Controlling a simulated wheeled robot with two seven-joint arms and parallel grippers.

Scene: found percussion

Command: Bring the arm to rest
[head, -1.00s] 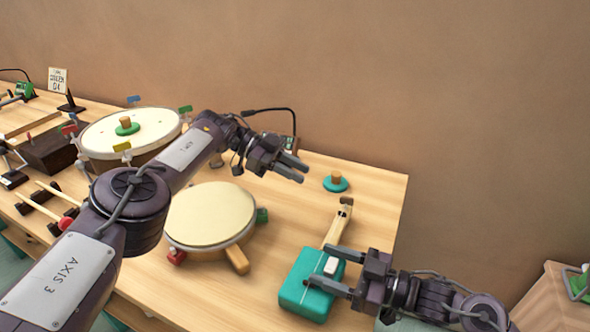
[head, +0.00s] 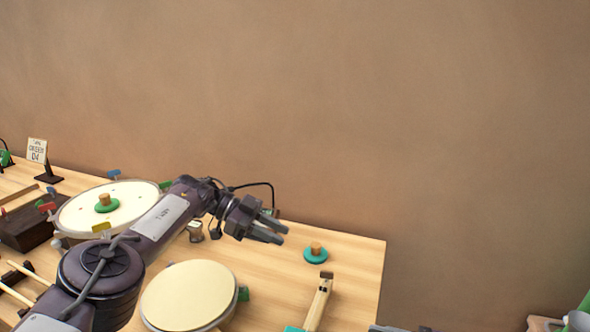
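My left gripper (head: 268,229) hangs in the air over the back of the wooden table, its fingers pointing right. The two fingers are apart with a narrow gap, and nothing shows between them. My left arm reaches in from the lower left, in front of the drums. Of my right arm only a dark grey sliver (head: 400,329) shows at the bottom edge, right of the table. Its fingers cannot be made out.
A round cream drum (head: 189,295) lies below my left gripper. A larger drum (head: 132,199) stands at left. A teal disc with a wooden knob (head: 316,253) and a wooden handle (head: 319,302) are at right. The wooden table's (head: 359,252) right end has free room.

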